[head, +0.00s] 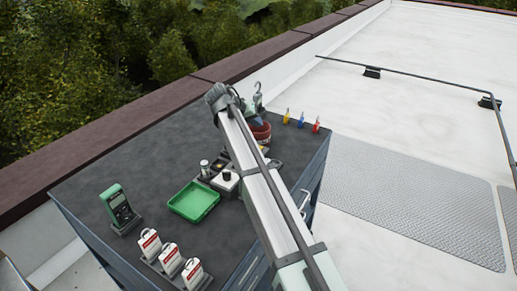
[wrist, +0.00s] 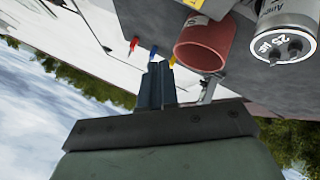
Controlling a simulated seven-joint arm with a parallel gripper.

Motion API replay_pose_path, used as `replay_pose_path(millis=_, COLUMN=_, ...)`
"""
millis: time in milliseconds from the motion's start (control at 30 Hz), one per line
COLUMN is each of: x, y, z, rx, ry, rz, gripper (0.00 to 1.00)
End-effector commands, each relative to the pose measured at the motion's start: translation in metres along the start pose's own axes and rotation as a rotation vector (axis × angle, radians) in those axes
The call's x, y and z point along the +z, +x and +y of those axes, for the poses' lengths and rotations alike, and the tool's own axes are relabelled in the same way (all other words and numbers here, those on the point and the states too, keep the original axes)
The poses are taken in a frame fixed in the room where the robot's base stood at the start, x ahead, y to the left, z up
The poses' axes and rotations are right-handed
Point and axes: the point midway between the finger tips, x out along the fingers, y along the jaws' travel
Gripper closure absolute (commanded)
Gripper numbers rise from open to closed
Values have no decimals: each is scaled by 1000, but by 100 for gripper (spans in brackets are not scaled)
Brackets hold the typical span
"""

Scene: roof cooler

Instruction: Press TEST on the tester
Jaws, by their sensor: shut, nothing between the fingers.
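The tester (head: 118,207) is a green-edged handheld meter with a dark face, propped in a dark stand at the left of the dark bench top. Its TEST button is too small to make out. It does not show in the wrist view. My gripper (wrist: 157,75) is shut and empty in the wrist view, its dark fingers together. Its tips appear near the red cup and the coloured clips, well away from the tester.
A green tray (head: 194,202) lies right of the tester. Several white-and-red tags (head: 170,257) stand in front.

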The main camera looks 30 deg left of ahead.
Motion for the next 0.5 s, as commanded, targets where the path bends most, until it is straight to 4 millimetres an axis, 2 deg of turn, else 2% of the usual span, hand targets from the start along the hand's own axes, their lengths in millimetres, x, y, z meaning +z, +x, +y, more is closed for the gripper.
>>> replay_pose_path(millis=500, x=30, y=41, z=-30, rx=0, ry=-1, rz=0, gripper=100)
